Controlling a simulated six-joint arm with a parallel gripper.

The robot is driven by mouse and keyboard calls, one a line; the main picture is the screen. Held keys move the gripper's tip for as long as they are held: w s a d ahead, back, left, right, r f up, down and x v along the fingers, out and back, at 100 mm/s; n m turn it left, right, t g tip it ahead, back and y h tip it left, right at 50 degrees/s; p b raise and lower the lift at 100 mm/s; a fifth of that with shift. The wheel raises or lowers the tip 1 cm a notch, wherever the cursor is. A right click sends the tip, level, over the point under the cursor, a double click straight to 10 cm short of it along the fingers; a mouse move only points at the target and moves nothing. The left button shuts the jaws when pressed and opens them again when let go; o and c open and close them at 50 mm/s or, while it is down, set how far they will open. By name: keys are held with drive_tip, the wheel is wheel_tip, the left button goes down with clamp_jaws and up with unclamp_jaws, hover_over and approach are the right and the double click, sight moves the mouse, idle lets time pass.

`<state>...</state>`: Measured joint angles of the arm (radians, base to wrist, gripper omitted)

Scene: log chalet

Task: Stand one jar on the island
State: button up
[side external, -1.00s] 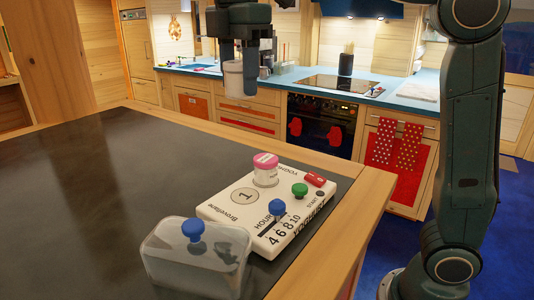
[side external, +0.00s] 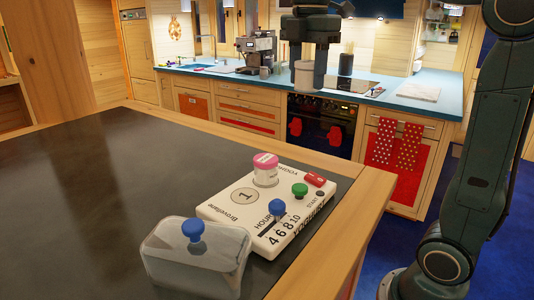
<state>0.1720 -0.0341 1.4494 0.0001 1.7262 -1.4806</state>
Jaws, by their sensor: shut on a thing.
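My gripper (side external: 308,70) is in the air at the top, right of the middle, shut on a pale cylindrical jar (side external: 305,79). The jar looks upright, and its top is hidden between the fingers. The island (side external: 80,190) has a dark top with a wooden edge and fills the lower left. Another jar (side external: 265,172), with a pink lid, stands on the white yogurt maker (side external: 238,208) on the island. The held jar appears above and apart from the island top.
A clear cover with a blue knob (side external: 193,230) sits on the island at the yogurt maker's near left. The left of the island top is bare. Behind are a blue counter (side external: 445,98), a coffee machine (side external: 258,52) and an oven (side external: 320,125).

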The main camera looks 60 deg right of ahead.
hover_over(339, 178)
drive_tip(key=f, duration=0.2)
drive_tip(key=shift+r, duration=0.25)
drive_tip(key=shift+f, duration=0.1)
wheel_tip(339, 178, down, 16)
drive_tip(key=shift+r, duration=0.2)
idle(0.4)
drive_tip(key=shift+f, duration=0.1)
drive_tip(key=shift+f, duration=2)
drive_tip(key=shift+f, duration=0.1)
drive_tip(key=o, duration=1.1)
drive_tip(key=shift+c, duration=0.2)
